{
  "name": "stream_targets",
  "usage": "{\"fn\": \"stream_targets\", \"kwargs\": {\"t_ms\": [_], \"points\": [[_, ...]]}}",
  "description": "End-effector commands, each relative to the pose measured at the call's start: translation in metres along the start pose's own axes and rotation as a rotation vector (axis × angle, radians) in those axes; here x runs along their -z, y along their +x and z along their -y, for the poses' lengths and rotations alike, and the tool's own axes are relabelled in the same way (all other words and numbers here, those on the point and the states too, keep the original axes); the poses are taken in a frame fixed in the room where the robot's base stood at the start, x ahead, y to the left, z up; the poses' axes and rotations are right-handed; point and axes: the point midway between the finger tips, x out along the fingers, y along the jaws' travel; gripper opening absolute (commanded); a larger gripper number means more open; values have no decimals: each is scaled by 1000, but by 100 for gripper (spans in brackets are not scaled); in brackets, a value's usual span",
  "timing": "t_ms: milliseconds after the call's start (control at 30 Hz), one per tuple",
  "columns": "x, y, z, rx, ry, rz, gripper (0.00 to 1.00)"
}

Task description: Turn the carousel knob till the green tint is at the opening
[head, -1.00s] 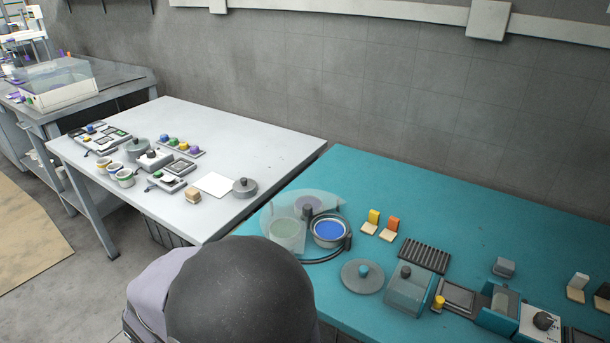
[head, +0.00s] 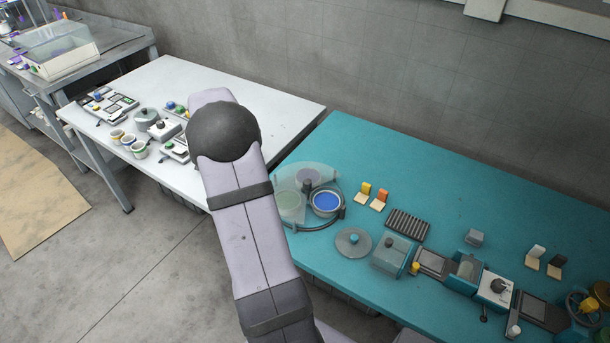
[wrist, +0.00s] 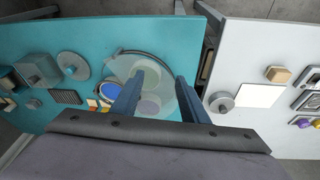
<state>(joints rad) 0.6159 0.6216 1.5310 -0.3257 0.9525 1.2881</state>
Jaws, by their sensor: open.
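The carousel (head: 292,177) stands at the left end of the teal table under a clear cover. Its blue tint (head: 326,201) shows at the opening, at the right. The green tint (head: 289,204) is under the cover at the front left, and a purple tint (head: 308,177) is behind. A small dark knob (head: 305,187) appears near the carousel's middle. In the wrist view, my gripper (wrist: 160,77) is open and empty, its two fingers apart over the carousel. The blue tint also shows there (wrist: 110,91), left of the fingers. The head view does not show the fingers.
A grey lidded disc (head: 353,242), a clear-topped box (head: 396,256) and colored blocks on stands (head: 367,187) sit right of the carousel. The white table (head: 170,82) is to the left, with pots and devices. The back of the teal table is clear.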

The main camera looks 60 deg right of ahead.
Motion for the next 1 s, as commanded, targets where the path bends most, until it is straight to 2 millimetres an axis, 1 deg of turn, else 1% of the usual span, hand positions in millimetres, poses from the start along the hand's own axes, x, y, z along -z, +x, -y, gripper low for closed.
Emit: {"fn": "stream_targets", "kwargs": {"t_ms": [33, 100, 200, 300, 433, 667, 867, 1000], "points": [[28, 9, -6, -31, 120, -15, 40], [58, 17, -16, -67, 267, -37, 40], [90, 25, -30, -106, 432, -66, 40], [111, 30, -40, -130, 542, -89, 40], [123, 33, -47, -144, 609, -103, 40], [125, 36, -49, -147, 619, -106, 40], [125, 54, -52, -148, 617, -104, 40], [126, 72, -55, -149, 616, -103, 40]]}}
